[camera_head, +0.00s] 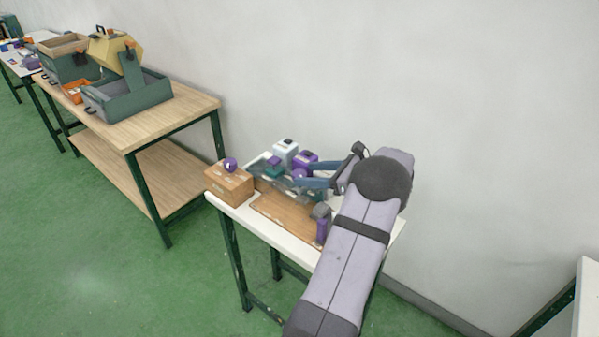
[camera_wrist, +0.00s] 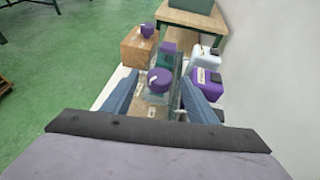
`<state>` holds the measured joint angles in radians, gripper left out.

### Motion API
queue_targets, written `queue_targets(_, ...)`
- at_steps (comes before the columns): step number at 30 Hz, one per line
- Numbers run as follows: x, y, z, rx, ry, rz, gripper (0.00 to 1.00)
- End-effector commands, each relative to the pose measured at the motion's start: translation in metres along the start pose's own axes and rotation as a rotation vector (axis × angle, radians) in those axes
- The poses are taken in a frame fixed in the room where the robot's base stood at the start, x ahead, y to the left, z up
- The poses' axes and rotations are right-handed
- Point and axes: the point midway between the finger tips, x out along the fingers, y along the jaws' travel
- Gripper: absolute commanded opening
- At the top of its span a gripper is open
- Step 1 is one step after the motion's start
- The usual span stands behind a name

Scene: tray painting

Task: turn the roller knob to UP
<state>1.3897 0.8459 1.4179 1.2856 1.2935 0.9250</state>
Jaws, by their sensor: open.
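A round purple knob with a pale mark (camera_wrist: 159,80) sits between the fingertips of my gripper (camera_wrist: 159,76) in the wrist view. The blue fingers are open, one on each side of it, with visible gaps. In the head view my gripper (camera_head: 302,173) reaches left over the table, and the purple knob (camera_head: 298,175) shows by its fingertips. A second purple knob (camera_head: 230,164) tops a wooden box (camera_head: 229,186); it also shows in the wrist view (camera_wrist: 147,31). I cannot tell which one is the roller knob. Any UP label is too small to read.
A white container (camera_head: 285,150) and a purple container (camera_wrist: 207,86) stand along the wall side. A clear-walled tray (camera_head: 262,170) lies near the knob. A brown board (camera_head: 275,213) lies in front. A wooden bench (camera_head: 180,115) with green boxes stands farther left.

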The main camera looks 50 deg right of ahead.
Motion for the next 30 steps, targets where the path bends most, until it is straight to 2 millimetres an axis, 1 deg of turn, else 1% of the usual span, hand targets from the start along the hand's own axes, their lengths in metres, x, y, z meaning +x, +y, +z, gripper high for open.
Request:
queue_targets(3, 0.017, 0.001, 0.002, 0.002, -0.001, 0.003, 0.53)
queue_targets(9, 0.036, 0.0, 0.001, 0.001, -0.001, 0.001, 0.53)
queue_targets(14, 0.044, 0.0, 0.0, 0.001, 0.0, 0.0, 0.53)
queue_targets(21, 0.044, 0.0, 0.0, 0.001, 0.0, -0.001, 0.53)
queue_targets(22, 0.044, 0.0, 0.0, 0.001, 0.0, -0.001, 0.51)
queue_targets(23, 0.044, 0.0, 0.0, 0.001, 0.0, -0.001, 0.43)
queue_targets(24, 0.044, 0.0, 0.0, 0.001, 0.0, -0.001, 0.34)
queue_targets(27, 0.044, 0.0, 0.0, 0.001, 0.0, -0.001, 0.12)
queue_targets(30, 0.044, 0.0, 0.0, 0.001, 0.0, 0.0, 0.12)
